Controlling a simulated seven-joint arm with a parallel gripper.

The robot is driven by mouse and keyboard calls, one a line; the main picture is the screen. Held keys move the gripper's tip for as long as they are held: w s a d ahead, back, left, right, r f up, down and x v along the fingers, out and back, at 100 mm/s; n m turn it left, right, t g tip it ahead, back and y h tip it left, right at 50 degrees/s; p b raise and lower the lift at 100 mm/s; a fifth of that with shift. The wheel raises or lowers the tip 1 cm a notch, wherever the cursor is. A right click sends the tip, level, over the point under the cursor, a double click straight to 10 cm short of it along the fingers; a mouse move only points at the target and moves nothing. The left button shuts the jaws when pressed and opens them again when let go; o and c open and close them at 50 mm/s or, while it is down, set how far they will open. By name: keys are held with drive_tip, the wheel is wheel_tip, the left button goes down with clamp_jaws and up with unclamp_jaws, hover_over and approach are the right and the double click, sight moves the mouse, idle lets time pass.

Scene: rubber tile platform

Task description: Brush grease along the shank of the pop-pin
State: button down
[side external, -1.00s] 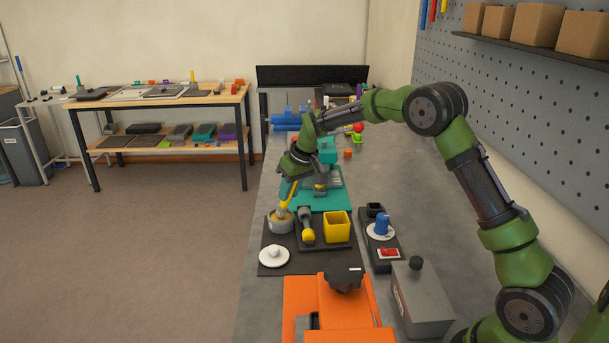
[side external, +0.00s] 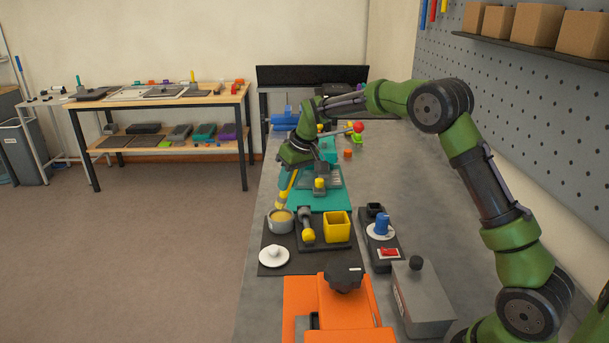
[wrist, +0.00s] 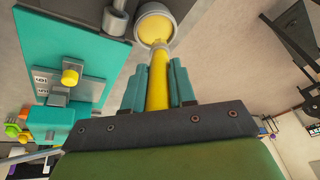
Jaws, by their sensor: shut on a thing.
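My gripper (wrist: 158,82) is shut on the yellow handle of a brush (wrist: 156,90), which hangs tip down; in the side view my gripper (side external: 292,169) holds the brush (side external: 284,198) above the grease pot. The round grey grease pot (side external: 281,227) holds yellow grease and stands on a black mat; the wrist view shows the pot (wrist: 136,30) just beyond the brush tip. A grey pin with a yellow knob (side external: 308,236), seemingly the pop-pin, lies on the mat right of the pot. Another yellow knob (side external: 319,183) sits on the teal fixture behind; it also shows in the wrist view (wrist: 70,76).
A white lid (side external: 274,257) and a yellow square cup (side external: 337,228) are on the black mat (side external: 311,264). To the right, a dark tray holds a blue item (side external: 382,224). An orange fixture (side external: 300,292) is in front. The bench's right side is mostly clear.

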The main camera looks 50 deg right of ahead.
drive_tip(key=shift+r, duration=1.95)
drive_tip(key=shift+f, duration=0.3)
drive_tip(key=s+a+r+n, duration=0.1)
drive_tip(key=s+a, duration=0.2)
drive_tip(key=s, duration=0.7)
drive_tip(key=s+a+r, duration=0.1)
drive_tip(key=s+a, duration=0.3)
drive_tip(key=s, duration=0.6)
drive_tip(key=w+d+f+n, duration=0.1)
drive_tip(key=w+d+n, duration=0.3)
drive_tip(key=w+d, duration=0.6)
drive_tip(key=w, duration=0.3)
drive_tip(key=shift+w+g, duration=0.4)
drive_tip(key=shift+f, duration=0.1)
